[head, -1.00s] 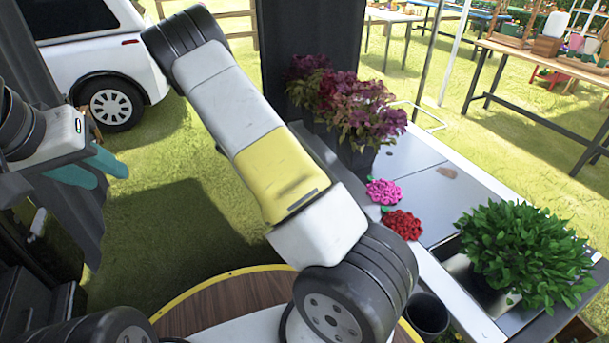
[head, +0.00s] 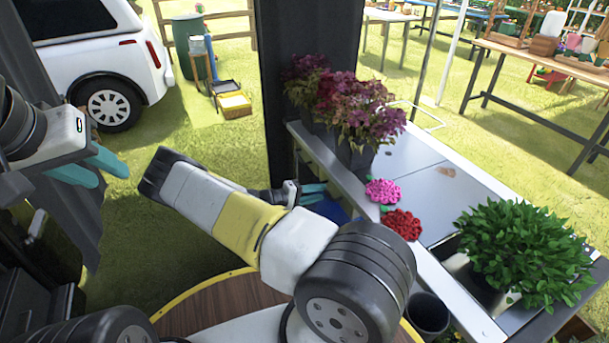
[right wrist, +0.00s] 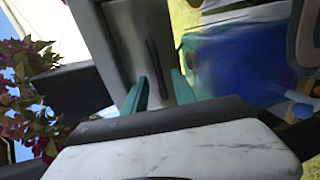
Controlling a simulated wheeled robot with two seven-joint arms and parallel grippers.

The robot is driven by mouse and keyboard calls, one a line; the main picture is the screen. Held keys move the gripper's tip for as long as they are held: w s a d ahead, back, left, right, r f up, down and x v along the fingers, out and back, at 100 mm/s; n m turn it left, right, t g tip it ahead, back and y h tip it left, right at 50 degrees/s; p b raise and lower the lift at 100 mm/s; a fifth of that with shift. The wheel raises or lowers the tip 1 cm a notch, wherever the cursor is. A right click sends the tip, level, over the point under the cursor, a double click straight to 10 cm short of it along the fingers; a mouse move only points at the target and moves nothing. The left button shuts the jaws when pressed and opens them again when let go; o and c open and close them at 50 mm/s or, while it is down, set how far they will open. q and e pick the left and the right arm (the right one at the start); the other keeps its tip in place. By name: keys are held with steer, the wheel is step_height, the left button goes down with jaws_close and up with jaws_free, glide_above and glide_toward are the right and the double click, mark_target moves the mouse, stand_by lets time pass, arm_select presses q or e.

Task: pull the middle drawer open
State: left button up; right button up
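A grey panel (right wrist: 128,40) with a dark bar-like handle (right wrist: 155,72) shows in the right wrist view; it looks like a drawer front, but I cannot tell which drawer. My right gripper (right wrist: 160,90) is open, its teal fingers on either side of the handle's line in the picture, with no visible contact. In the head view the right gripper (head: 314,193) is beside the table's near side, below the potted flowers; the drawer front is hidden there. My left gripper (head: 98,168) is open and empty at the far left.
The metal-topped table (head: 405,155) carries purple potted flowers (head: 365,110), a pink flower (head: 383,191), a red flower (head: 402,224) and a green plant (head: 525,250). A dark post (head: 305,40) stands behind. A blue object (right wrist: 220,65) is beside the panel. A dark pot (head: 428,315) is below the table.

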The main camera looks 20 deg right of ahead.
steer(key=shift+x, duration=1)
jaws_close()
stand_by(0.7)
